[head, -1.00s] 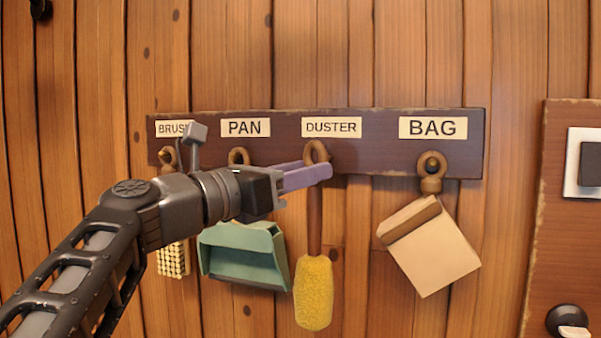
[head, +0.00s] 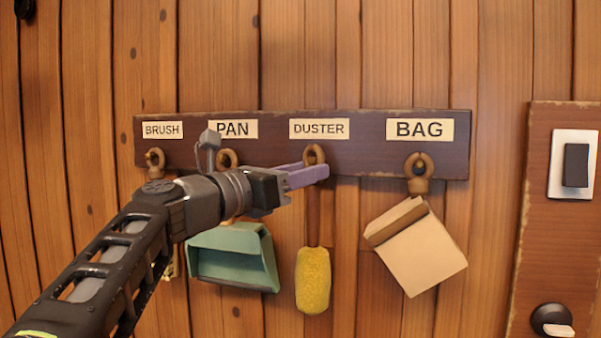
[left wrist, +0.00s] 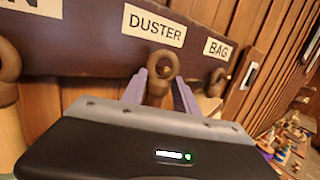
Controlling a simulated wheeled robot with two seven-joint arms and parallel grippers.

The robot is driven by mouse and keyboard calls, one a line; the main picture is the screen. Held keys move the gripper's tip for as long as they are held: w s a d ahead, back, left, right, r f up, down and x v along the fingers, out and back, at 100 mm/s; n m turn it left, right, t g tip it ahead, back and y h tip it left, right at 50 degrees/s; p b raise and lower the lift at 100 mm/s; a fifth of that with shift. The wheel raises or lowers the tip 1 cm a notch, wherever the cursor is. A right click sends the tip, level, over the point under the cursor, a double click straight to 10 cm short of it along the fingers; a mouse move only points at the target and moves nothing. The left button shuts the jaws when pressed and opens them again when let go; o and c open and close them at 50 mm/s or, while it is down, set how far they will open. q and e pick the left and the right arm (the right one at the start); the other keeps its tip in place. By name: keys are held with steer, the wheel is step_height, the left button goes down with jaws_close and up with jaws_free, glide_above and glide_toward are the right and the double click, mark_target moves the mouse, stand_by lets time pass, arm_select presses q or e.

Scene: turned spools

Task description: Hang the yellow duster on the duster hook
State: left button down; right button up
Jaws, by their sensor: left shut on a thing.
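The yellow duster (head: 313,280) hangs head down in the head view, with a brown handle and a ring (head: 314,155) at its top. My left gripper (head: 316,173) has purple fingers shut on the handle just below the ring. The ring is in front of the dark board, under the DUSTER label (head: 319,128). In the left wrist view the ring (left wrist: 163,65) stands up between the fingers (left wrist: 160,90), below the same label (left wrist: 155,25). The duster hook is mostly hidden behind the ring. I cannot tell whether the ring is around it. My right gripper is not in view.
The board (head: 370,150) also holds a green pan (head: 232,255) to the left and a beige bag (head: 415,248) to the right. The brush is mostly hidden behind my left arm. A switch panel (head: 552,225) is at far right.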

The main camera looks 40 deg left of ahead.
arm_select(q)
steer(key=shift+w+a+f, duration=0.2)
steer(key=shift+w+f, duration=0.25)
steer(key=shift+w, duration=0.15)
stand_by(0.3)
steer(key=c, duration=1.3)
jaws_free()
steer(key=o, duration=0.4)
steer(key=shift+s+d, duration=0.1)
steer(key=shift+o, duration=0.2)
steer(key=shift+r, duration=0.1)
